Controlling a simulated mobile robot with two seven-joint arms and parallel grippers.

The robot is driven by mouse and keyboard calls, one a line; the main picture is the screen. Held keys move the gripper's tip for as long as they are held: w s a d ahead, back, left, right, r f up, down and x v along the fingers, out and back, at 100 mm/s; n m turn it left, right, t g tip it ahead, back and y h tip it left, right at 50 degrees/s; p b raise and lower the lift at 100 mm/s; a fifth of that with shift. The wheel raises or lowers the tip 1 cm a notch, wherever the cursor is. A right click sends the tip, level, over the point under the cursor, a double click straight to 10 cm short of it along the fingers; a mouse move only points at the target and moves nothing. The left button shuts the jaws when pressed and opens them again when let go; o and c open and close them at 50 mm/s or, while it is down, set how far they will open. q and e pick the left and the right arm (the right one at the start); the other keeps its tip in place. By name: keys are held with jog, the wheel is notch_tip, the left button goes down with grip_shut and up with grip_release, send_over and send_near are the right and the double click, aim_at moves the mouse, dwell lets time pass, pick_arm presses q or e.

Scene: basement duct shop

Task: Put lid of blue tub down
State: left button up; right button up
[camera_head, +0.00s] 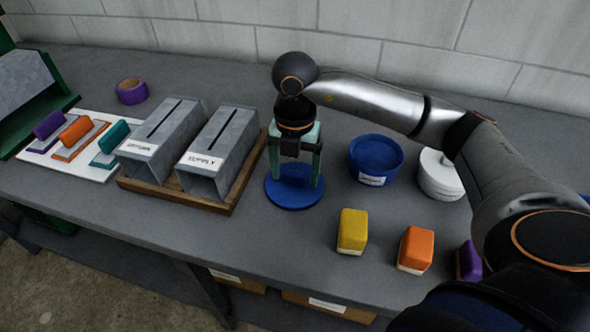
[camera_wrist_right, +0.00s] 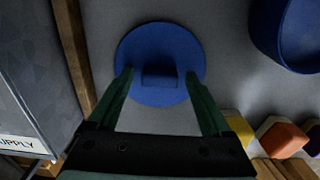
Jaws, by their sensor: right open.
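The blue lid (camera_head: 293,197) is a flat round disc lying on the grey bench, left of the blue tub. In the right wrist view the lid (camera_wrist_right: 187,44) shows with its block-shaped handle between the fingers. My right gripper (camera_head: 297,180) points down over the lid with its fingers apart, one on each side of the handle; it also shows in the right wrist view (camera_wrist_right: 160,84). The blue tub (camera_head: 376,158) stands uncovered on the bench, with a white label on its front. My left gripper does not show.
Two metal duct pieces (camera_head: 213,150) sit in a wooden tray (camera_head: 237,196) just left of the lid. A white lidded tub (camera_head: 440,176) stands right of the blue tub. Yellow (camera_head: 352,230), orange (camera_head: 416,247) and purple (camera_head: 467,262) blocks line the front. A purple tape roll (camera_head: 131,91) lies at the back.

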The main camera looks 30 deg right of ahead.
aim_at(295, 173)
jog(key=shift+r, duration=0.25)
pick_arm(q)
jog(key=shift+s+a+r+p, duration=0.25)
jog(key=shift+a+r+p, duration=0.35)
jog(key=shift+p, duration=0.35)
pick_arm(e)
notch_tip(295, 173, up, 12)
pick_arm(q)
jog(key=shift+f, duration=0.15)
